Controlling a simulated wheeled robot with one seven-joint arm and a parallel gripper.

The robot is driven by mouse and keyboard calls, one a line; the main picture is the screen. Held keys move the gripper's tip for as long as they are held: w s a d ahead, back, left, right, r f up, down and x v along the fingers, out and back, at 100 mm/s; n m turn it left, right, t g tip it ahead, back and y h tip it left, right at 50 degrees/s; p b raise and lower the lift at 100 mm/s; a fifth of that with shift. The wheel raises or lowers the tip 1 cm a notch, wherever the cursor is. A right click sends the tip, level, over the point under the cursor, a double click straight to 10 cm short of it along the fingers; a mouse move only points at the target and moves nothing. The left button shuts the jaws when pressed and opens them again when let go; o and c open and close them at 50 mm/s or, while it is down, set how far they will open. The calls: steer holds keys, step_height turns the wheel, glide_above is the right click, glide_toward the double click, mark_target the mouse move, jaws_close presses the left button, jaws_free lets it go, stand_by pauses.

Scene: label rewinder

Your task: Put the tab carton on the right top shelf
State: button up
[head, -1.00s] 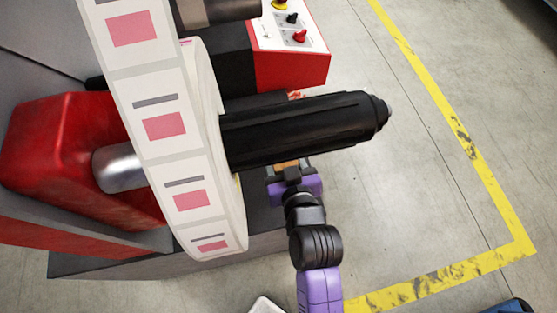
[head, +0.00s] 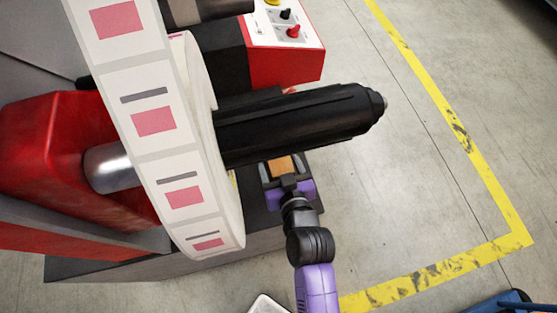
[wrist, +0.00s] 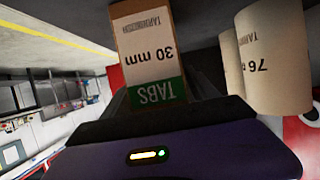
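The tab carton (head: 281,166) is a small brown box under the free end of the black shaft in the head view. In the wrist view the carton (wrist: 150,62) shows upside-down print, "30 mm" and a green band reading "TABS". My gripper (head: 283,173) has a dark finger on each side of the carton and looks shut on it. The gripper's purple body fills the bottom of the wrist view. I cannot make out the right top shelf in either view.
The black shaft (head: 295,124) sticks out above my gripper and carries the label roll (head: 203,130). Pale cores marked "76" (wrist: 270,60) stand close right of the carton in the wrist view. A red control box (head: 285,55) is behind. Grey floor (head: 400,190) to the right is clear.

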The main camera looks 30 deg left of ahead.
stand_by(0.3)
steer(key=shift+r, duration=0.25)
steer(key=s+d+r+m+t+h, duration=0.25)
steer(key=s+d, duration=0.25)
steer(key=d, duration=0.6)
steer(key=s+d+r+m+t+h+b, duration=0.1)
steer(key=s+d+r+m+h, duration=0.15)
steer(key=s+d, duration=0.6)
steer(key=s+d+r+m+t+h, duration=0.1)
steer(key=s+d+r+m+h, duration=0.15)
steer(key=d, duration=1.05)
steer(key=s+d+r+m+t+h, duration=0.1)
steer(key=s+d+r+m+h, duration=0.1)
steer(key=s+d+r, duration=0.3)
steer(key=shift+s+d+r+h, duration=0.35)
steer(key=shift+s+r, duration=0.1)
steer(key=shift+s, duration=0.3)
steer(key=shift+o, duration=0.5)
steer(key=shift+s+d+r+m+t, duration=0.1)
steer(key=shift+s+r+m+t, duration=0.2)
steer(key=shift+r, duration=0.1)
